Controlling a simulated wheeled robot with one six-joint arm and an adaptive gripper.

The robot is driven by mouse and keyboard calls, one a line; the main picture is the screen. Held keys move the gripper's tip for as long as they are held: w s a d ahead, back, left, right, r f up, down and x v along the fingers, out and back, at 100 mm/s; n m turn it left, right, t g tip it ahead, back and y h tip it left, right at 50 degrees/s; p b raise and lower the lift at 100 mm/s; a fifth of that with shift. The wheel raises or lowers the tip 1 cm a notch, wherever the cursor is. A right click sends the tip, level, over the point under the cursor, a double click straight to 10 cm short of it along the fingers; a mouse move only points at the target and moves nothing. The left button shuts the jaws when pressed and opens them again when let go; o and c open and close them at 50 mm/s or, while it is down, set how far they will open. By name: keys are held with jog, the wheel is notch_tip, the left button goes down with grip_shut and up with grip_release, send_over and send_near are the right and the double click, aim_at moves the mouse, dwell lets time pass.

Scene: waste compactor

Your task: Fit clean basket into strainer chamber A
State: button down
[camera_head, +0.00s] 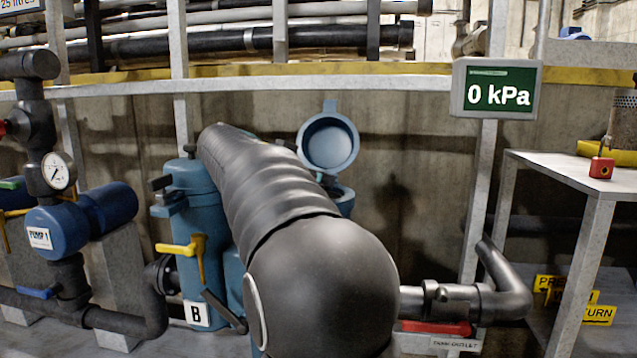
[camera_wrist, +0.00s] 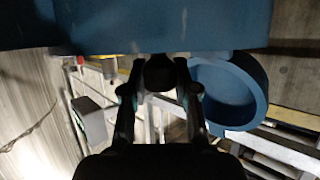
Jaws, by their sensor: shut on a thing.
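My gripper (camera_wrist: 160,85) is shut on a dark rounded piece (camera_wrist: 159,72) between its fingertips, in the wrist view. This looks like the top of the clean basket; the rest of the basket cannot be made out. A blue chamber wall (camera_wrist: 160,28) fills the top of that view, close to the fingertips. The open round lid (camera_wrist: 225,95) is beside them. In the head view my arm hides the gripper and most of chamber A; a blue part (camera_head: 345,200) shows behind the arm, under the raised lid (camera_head: 328,143). Chamber B (camera_head: 198,210) is closed, left of my arm.
A yellow-handled valve (camera_head: 185,248) is on chamber B's front. Pump 1 (camera_head: 70,225) and its gauge stand at the left. A display (camera_head: 496,88) reads 0 kPa. A bench (camera_head: 575,165) at the right bears a red padlock (camera_head: 601,168). Dark outlet piping (camera_head: 500,295) runs low at the right.

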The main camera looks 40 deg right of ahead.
jog(key=c, duration=0.9)
grip_release()
jog(key=shift+f, duration=0.1)
jog(key=shift+a+r, duration=0.15)
jog(key=shift+r, duration=0.05)
jog(key=p+v, duration=0.1)
jog(key=v, duration=1)
jog(key=shift+a+r, duration=0.2)
jog(key=shift+a, duration=0.1)
